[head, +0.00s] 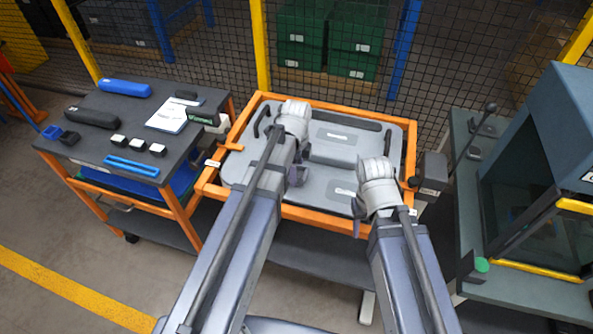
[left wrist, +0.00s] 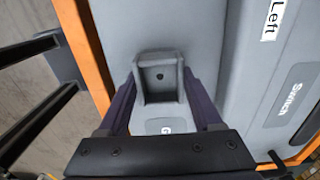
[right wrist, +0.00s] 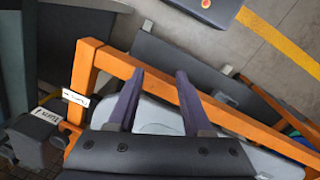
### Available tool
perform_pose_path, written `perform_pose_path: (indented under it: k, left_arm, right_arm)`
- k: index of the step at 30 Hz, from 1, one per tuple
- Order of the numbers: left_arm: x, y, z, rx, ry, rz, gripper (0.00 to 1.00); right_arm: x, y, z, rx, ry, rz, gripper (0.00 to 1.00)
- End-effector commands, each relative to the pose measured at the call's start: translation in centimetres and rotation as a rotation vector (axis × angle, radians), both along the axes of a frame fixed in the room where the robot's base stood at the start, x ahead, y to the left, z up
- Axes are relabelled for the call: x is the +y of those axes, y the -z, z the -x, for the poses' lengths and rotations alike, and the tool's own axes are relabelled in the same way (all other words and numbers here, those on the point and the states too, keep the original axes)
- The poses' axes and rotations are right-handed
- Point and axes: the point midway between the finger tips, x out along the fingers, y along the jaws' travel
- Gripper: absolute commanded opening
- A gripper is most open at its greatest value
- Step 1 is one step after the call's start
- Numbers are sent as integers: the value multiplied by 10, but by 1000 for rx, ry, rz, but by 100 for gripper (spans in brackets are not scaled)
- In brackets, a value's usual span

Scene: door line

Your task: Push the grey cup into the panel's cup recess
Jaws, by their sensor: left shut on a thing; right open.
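The grey door panel (head: 335,155) lies in an orange frame (head: 415,150). The grey cup (left wrist: 160,78) is a small, square, open box with a dark hole in its floor. In the left wrist view it sits between the two purple fingers of my left gripper (left wrist: 160,95), shut on it, over the panel near the frame's left side. Whether it is seated in a recess cannot be told; the recess is hidden. In the head view my arm covers the cup. My right gripper (right wrist: 160,100) is open and empty above the panel's near right corner.
A dark cart (head: 135,125) at left holds a blue handle (head: 124,88), a black handle (head: 92,117), a blue tray (head: 131,166), small blocks and a paper sheet (head: 174,115). A mesh fence (head: 340,35) stands behind. A bench with a blue-grey cabinet (head: 570,120) is at right.

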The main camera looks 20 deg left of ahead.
Motion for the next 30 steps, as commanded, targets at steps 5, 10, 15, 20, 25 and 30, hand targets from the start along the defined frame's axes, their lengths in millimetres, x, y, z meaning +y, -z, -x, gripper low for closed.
perform_pose_path:
  k: [5, 10, 15, 20, 25, 30]
  left_arm:
    - [0, 0, 0, 0, 0, 0, 0]
    - [0, 2, 0, 0, 0, 0, 0]
    - [0, 5, 0, 0, 0, 0, 0]
    - [0, 8, 0, 0, 0, 0, 0]
    - [0, 9, 0, 0, 0, 0, 0]
    - [0, 9, 0, 0, 0, 0, 0]
  right_arm:
    - [0, 0, 0, 0, 0, 0, 50]
    - [0, 3, 0, 0, 0, 0, 50]
    - [0, 5, 0, 0, 0, 0, 50]
    - [0, 8, 0, 0, 0, 0, 50]
    - [0, 9, 0, 0, 0, 0, 50]
    - [0, 9, 0, 0, 0, 0, 50]
